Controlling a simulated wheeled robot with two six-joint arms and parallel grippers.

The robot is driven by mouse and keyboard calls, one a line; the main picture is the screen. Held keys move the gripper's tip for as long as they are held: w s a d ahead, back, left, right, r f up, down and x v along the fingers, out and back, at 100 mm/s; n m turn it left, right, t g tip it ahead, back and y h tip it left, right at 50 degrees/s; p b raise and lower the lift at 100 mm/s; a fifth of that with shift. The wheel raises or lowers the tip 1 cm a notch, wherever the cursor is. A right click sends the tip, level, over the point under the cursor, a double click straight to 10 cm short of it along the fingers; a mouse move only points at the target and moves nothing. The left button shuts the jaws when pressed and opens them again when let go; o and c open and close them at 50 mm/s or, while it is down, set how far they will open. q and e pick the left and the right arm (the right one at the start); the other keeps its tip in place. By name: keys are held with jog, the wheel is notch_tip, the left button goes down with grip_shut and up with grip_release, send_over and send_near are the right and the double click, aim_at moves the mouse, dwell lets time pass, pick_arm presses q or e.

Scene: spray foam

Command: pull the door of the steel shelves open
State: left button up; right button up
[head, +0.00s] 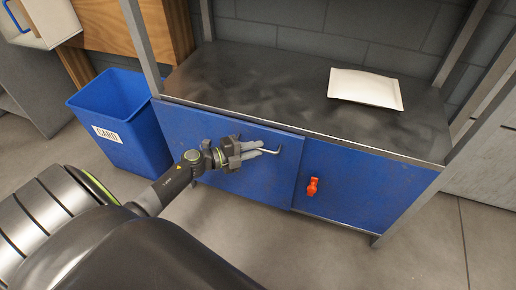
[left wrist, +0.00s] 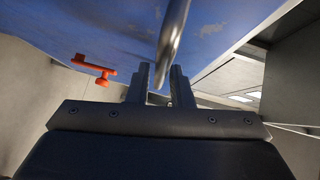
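The steel shelves have a dark top (head: 250,85) and two blue doors below. The left door (head: 215,125) carries a bent metal handle (head: 276,149) near its right edge, also seen in the left wrist view (left wrist: 172,40). The left door stands nearly flush; a slight gap is hard to judge. The right door (head: 360,190) has an orange latch (head: 312,187), seen in the left wrist view too (left wrist: 93,69). My left gripper (head: 255,151) is at the handle, its fingers close on both sides of the bar (left wrist: 161,85), apparently shut on it. My right gripper is not in view.
A blue bin labelled CARD (head: 115,110) stands left of the shelves. A white packet (head: 365,88) lies on the shelf top. The grey floor (head: 410,250) in front of the right door is clear. A light-coloured unit (head: 490,155) stands at the right.

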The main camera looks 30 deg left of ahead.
pick_arm(q)
jog(key=shift+w+d+f, duration=0.1)
jog(key=shift+w+d, duration=0.25)
jog(key=shift+w, duration=0.25)
grip_shut()
